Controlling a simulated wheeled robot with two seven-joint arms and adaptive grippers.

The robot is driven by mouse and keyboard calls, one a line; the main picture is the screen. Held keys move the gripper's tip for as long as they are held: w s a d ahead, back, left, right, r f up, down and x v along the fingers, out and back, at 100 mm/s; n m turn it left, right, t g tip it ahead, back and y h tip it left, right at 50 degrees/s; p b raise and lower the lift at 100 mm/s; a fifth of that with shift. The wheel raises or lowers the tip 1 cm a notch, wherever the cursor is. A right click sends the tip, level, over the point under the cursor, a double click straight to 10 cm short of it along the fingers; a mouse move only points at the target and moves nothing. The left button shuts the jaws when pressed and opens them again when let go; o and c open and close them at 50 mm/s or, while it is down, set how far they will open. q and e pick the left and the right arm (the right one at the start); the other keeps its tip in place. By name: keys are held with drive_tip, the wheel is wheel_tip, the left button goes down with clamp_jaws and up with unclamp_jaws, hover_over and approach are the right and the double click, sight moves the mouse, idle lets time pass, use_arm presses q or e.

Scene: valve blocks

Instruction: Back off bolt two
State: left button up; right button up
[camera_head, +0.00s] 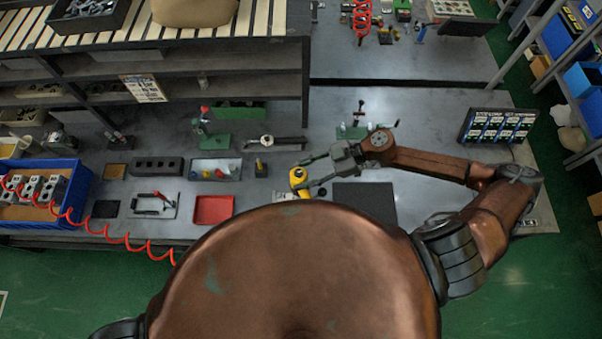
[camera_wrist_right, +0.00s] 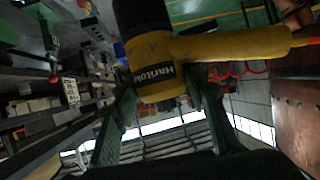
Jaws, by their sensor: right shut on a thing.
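My right gripper (camera_head: 305,172) is shut on a yellow power tool (camera_head: 298,180), above the bench near its front edge. In the right wrist view the fingers (camera_wrist_right: 160,105) sit on either side of the yellow tool body (camera_wrist_right: 155,62), which has a black end and a yellow arm running right. A green fixture (camera_head: 350,131) with a red-topped handle stands just behind my right gripper. A second green fixture (camera_head: 213,139) with a red top stands further left. Grey valve blocks (camera_head: 40,186) lie in a blue crate. I cannot make out single bolts. My left gripper is not in view.
A red tray (camera_head: 213,209), a light tray of small parts (camera_head: 215,169), a dark holed block (camera_head: 157,166) and a wrench-like tool (camera_head: 275,142) lie left of the gripper. A dark mat (camera_head: 365,200) lies below my right forearm. A red coiled hose (camera_head: 120,239) crosses the left front.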

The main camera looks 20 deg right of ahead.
drive_tip(key=shift+a+f, duration=0.1)
drive_tip(key=shift+f, duration=0.65)
idle(0.8)
drive_tip(key=shift+r, duration=0.1)
idle(0.8)
drive_tip(key=shift+s+f, duration=0.15)
drive_tip(key=shift+f, duration=0.4)
idle(2.2)
drive_tip(key=shift+r, duration=0.25)
idle(1.5)
